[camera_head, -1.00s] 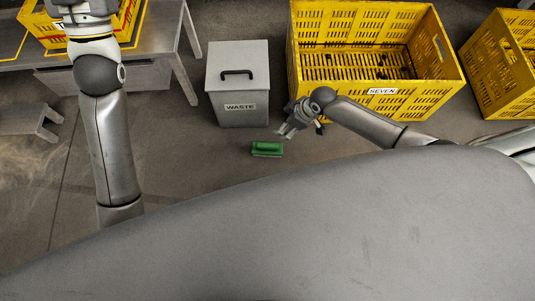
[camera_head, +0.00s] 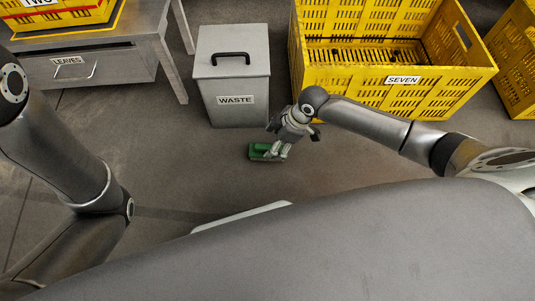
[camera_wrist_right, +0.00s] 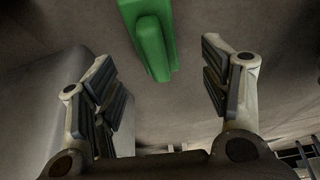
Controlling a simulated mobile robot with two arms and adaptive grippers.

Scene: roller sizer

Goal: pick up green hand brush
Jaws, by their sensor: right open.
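The green hand brush (camera_head: 259,149) lies on the floor in front of the grey waste bin in the head view. My right gripper (camera_head: 279,148) is at its right end and hides part of it. In the right wrist view the green hand brush (camera_wrist_right: 150,35) shows at the top, between and beyond the two spread fingers of my right gripper (camera_wrist_right: 160,90). The jaws are open, with nothing between the fingertips that I can see gripped. My left arm comes in from the left in the head view; its gripper is out of the picture.
The grey waste bin (camera_head: 232,75) with a black handle stands just behind the brush. A yellow crate labelled SEVEN (camera_head: 440,87) stands to its right, with another yellow crate (camera_head: 515,60) beyond. A metal table with a LEAVES drawer (camera_head: 110,67) is at upper left. Floor left of the brush is clear.

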